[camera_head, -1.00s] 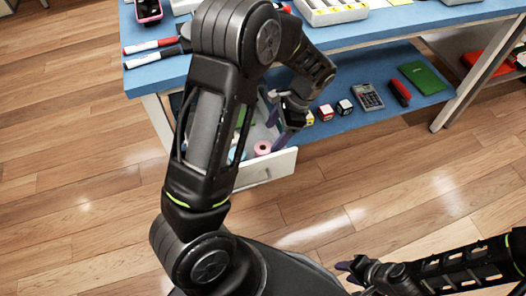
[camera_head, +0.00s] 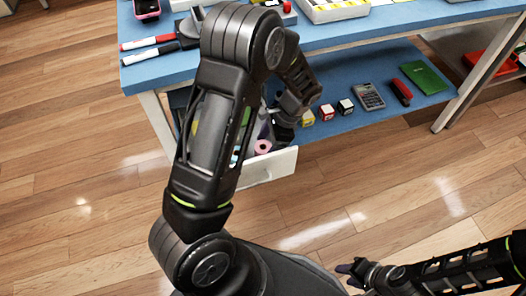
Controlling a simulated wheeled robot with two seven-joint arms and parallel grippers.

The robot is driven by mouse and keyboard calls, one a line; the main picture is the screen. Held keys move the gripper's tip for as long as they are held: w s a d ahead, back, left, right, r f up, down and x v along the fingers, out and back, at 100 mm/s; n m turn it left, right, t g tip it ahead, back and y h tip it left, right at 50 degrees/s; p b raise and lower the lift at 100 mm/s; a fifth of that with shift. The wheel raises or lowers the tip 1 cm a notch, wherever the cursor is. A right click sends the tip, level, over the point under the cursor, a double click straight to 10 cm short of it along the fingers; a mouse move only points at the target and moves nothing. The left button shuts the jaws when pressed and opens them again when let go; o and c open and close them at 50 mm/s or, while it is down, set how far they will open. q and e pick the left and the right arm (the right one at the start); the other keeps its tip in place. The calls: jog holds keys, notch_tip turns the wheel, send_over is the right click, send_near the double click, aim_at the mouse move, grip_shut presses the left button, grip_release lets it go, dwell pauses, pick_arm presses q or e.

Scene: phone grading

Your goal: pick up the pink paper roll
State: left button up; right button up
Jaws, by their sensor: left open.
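The pink paper roll (camera_head: 263,146) lies in the open drawer (camera_head: 272,170) under the table, near the drawer's white front. My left gripper (camera_head: 267,127) reaches down into the drawer just behind the roll. My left arm hides much of the drawer's left part. My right gripper (camera_head: 347,269) is low at the right, over the floor and far from the drawer. Its finger gap is too small to judge.
On the blue lower shelf stand small cubes (camera_head: 326,112), a calculator (camera_head: 369,97), a red and black object (camera_head: 400,92) and a green booklet (camera_head: 425,78). Markers (camera_head: 150,41) and a white tray (camera_head: 335,10) are on the tabletop. The wooden floor in front is clear.

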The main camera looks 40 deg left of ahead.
pick_arm(q)
jog(key=shift+s+a+f, duration=0.15)
jog(key=shift+f, duration=0.3)
jog(key=shift+c, duration=0.4)
jog(key=c, duration=1.4)
